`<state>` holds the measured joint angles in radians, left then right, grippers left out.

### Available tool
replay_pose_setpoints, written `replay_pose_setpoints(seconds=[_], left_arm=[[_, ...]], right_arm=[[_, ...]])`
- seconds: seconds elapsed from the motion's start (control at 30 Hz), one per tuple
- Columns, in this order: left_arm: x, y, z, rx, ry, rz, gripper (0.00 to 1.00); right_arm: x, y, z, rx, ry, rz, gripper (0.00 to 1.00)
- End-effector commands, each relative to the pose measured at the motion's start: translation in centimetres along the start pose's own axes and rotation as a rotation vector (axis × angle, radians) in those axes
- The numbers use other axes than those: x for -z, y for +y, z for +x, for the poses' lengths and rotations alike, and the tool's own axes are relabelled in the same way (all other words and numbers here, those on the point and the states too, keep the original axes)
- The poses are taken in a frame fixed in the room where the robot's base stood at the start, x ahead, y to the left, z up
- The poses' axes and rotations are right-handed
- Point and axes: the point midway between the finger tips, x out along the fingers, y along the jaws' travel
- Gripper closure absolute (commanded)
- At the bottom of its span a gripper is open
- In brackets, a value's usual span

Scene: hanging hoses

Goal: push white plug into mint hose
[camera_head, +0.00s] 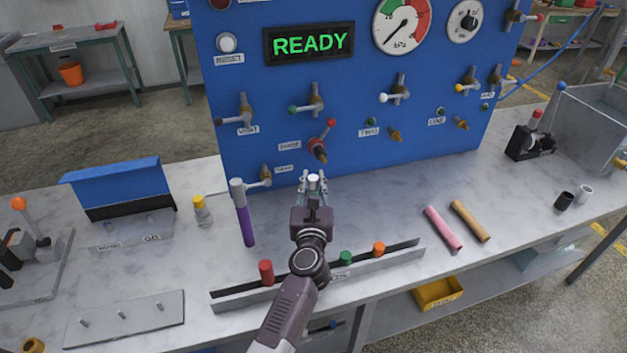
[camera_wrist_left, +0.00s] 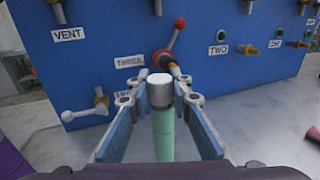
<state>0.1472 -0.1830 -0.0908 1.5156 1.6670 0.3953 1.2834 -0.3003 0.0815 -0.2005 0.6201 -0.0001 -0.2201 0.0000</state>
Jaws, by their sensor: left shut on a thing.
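My left gripper (camera_head: 314,178) is in front of the blue panel, above the bench. Its fingers are closed around the white plug (camera_head: 313,177), whose pale top shows between the fingertips. In the left wrist view the white plug (camera_wrist_left: 160,89) is upright between the two blue-padded fingers (camera_wrist_left: 158,98). The mint hose (camera_wrist_left: 164,135) shows directly below the plug, in line with it. How deep the plug sits in the hose cannot be seen. The mint hose is hidden behind my gripper and arm in the head view. My right gripper is not in view.
A purple hose (camera_head: 245,222) with a grey top stands left of my gripper. A red-handled valve (camera_head: 318,150) is just behind it. A metal rack (camera_head: 230,299) with coloured plugs lies below my arm. Pink (camera_head: 443,228) and tan (camera_head: 469,221) tubes lie to the right.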

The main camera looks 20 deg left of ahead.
Motion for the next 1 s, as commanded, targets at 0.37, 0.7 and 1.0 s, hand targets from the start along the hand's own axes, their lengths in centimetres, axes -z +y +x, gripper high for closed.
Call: replay_pose_setpoints(seconds=[0.37, 0.7, 1.0], left_arm=[[0.70, -0.23, -0.04, 0.001, 0.002, -0.006, 0.74], [0.63, -0.30, -0.05, 0.001, 0.001, -0.008, 0.61], [0.32, -0.31, -0.03, 0.001, 0.000, -0.008, 0.61]], right_arm=[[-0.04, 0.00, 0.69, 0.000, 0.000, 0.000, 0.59], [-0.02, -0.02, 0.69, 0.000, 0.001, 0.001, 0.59], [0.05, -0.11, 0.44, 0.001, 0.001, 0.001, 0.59]])
